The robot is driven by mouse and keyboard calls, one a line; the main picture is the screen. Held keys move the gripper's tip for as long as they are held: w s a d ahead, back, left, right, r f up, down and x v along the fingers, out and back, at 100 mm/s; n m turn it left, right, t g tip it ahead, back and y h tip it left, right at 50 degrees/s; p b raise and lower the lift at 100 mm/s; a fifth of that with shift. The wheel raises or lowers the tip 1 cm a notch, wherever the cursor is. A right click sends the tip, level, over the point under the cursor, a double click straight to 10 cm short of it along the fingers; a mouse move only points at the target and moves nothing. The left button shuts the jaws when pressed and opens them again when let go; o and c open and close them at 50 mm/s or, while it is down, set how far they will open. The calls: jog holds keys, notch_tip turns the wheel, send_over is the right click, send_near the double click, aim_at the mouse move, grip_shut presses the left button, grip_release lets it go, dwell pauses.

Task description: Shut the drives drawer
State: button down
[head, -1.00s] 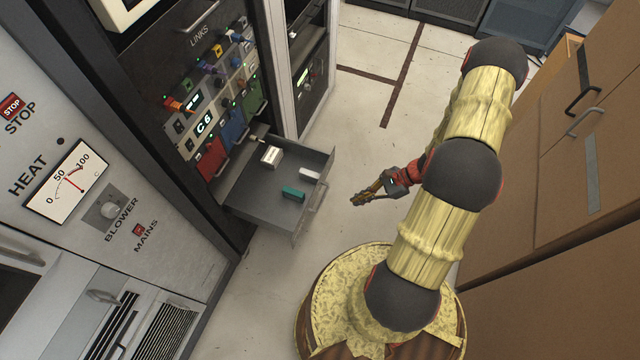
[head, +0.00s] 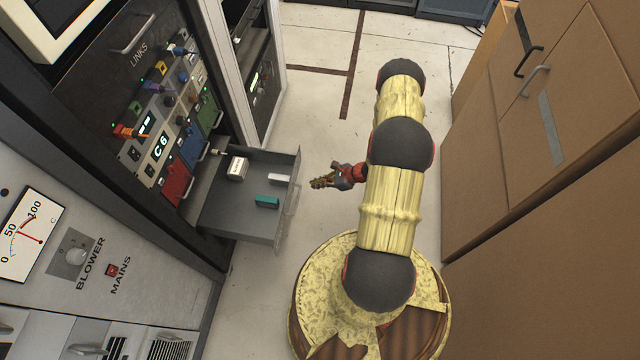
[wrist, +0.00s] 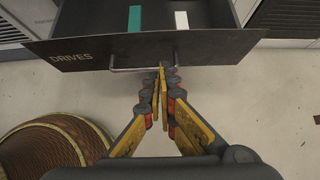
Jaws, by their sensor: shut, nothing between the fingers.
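The grey drives drawer (head: 225,222) stands pulled out from the rack in the head view. Its front, marked DRIVES, shows in the wrist view (wrist: 100,50) with a thin bar handle (wrist: 140,68). Inside lie a teal block (head: 267,202), a white block (head: 280,179) and a white box (head: 238,168). My gripper (head: 316,183) is shut and empty, to the right of the drawer front in the head view. In the wrist view my gripper (wrist: 162,72) points at the drawer front near the handle's middle; whether it touches cannot be told.
The rack's coloured modules (head: 175,175) sit above and behind the drawer. A panel with a heat meter (head: 25,235) is at the left. Brown cabinets (head: 560,120) stand at the right. Pale floor (head: 315,110) is clear beyond the drawer.

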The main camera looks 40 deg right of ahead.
aim_at(290, 188)
jog(key=w+a+f, duration=0.1)
jog(key=w, duration=0.1)
jog(key=w+a+f+b, duration=0.1)
jog(key=w+a, duration=0.1)
jog(key=w+a+f+b, duration=0.1)
jog(key=w, duration=0.1)
jog(key=shift+w+a+f, duration=0.1)
jog(key=shift+a+f, duration=0.15)
jog(key=shift+a, duration=0.15)
